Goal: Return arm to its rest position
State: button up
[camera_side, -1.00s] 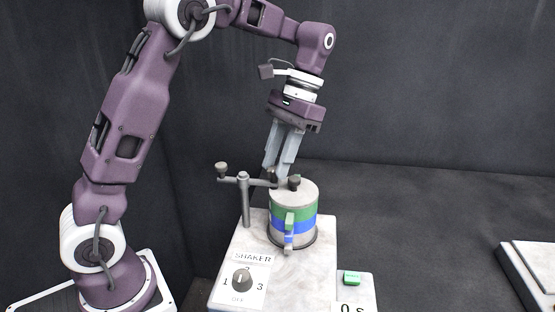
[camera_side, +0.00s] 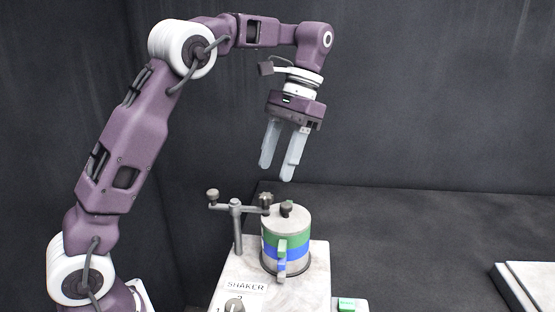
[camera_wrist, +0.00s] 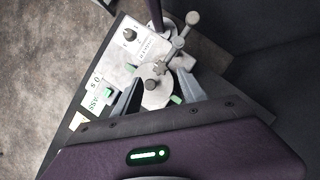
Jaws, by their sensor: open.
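My gripper (camera_side: 277,171) is open and empty in the side view. Its two pale grey fingers are apart and point down, above the shaker and clear of it. The wrist view shows the gripper (camera_wrist: 160,85) with its fingers to either side of the view of the stack, looking down on it. The sieve stack (camera_side: 287,242) has a pale lid with a dark knob, a green band, a blue band and latches on its front. It stands upright on the shaker (camera_side: 311,285). In the wrist view the stack's round lid (camera_wrist: 153,95) shows between the fingers.
A clamp post (camera_side: 237,232) with a crossbar and dark knobs stands left of the stack, its bar reaching toward the lid. A dial (camera_side: 235,306) and a green button (camera_side: 347,304) are at the front. A pale slab (camera_side: 530,285) lies far right. The dark floor between is clear.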

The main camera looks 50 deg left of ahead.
jog(key=shift+v, duration=0.8)
jog(key=s+d+r+t, duration=0.2)
jog(key=s+r+t, duration=0.2)
jog(key=s, duration=0.6)
jog(key=s+d+f+t, duration=0.2)
jog(key=s+f+t, duration=0.4)
jog(key=s, duration=0.5)
jog(key=shift+s+d+f, duration=0.35)
jog(key=shift+f, duration=0.5)
dwell(0.3)
